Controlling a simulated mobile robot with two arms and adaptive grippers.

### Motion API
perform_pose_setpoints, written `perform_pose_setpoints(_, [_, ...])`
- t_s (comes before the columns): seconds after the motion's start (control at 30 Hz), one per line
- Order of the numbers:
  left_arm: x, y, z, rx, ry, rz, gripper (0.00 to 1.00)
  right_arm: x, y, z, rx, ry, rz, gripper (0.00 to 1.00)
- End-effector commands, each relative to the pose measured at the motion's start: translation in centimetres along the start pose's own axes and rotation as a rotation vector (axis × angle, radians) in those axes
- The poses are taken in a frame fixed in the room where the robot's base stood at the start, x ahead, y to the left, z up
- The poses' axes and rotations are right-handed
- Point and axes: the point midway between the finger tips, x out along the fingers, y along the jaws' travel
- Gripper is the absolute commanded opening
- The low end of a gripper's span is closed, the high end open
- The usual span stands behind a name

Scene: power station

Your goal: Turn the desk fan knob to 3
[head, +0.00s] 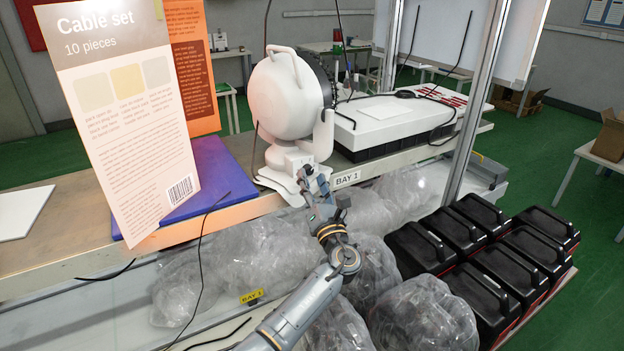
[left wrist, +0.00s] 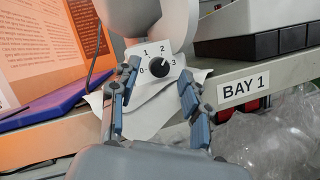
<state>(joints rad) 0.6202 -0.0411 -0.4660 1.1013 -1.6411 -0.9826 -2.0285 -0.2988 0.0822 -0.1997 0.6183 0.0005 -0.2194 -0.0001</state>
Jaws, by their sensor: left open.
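The knob's pointer is too small to read surely. My left gripper (head: 312,182) is in front of the fan base and hides the knob in the head view. In the left wrist view the gripper (left wrist: 158,88) is open, with one finger on each side of the dial and nothing held. My right gripper is not in view.
A Cable set card (head: 125,120) stands on a blue case (head: 205,175) left of the fan. A white box (head: 395,122) lies to its right. The BAY 1 label (head: 347,178) is on the shelf edge. Plastic-wrapped bundles (head: 265,260) and black cases (head: 510,255) lie below.

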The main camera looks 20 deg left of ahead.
Motion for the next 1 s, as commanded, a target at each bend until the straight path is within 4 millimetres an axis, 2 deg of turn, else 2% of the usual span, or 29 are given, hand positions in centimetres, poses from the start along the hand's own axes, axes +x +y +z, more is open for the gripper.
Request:
perform_pose_setpoints(0.3, [-6.7,-0.1,-0.1,0.001,0.001,-0.004,0.47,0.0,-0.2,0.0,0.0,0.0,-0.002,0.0])
perform_pose_setpoints(0.5, [-9.8,-0.1,-0.1,0.0,0.001,-0.002,0.47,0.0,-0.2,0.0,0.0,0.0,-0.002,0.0])
perform_pose_setpoints(0.67, [-10.8,0.0,-0.1,0.001,0.001,0.0,0.47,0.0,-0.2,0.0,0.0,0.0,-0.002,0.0])
perform_pose_setpoints(1.0, [-10.8,0.0,-0.1,-0.006,0.001,0.001,0.47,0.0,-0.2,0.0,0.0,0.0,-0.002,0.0])
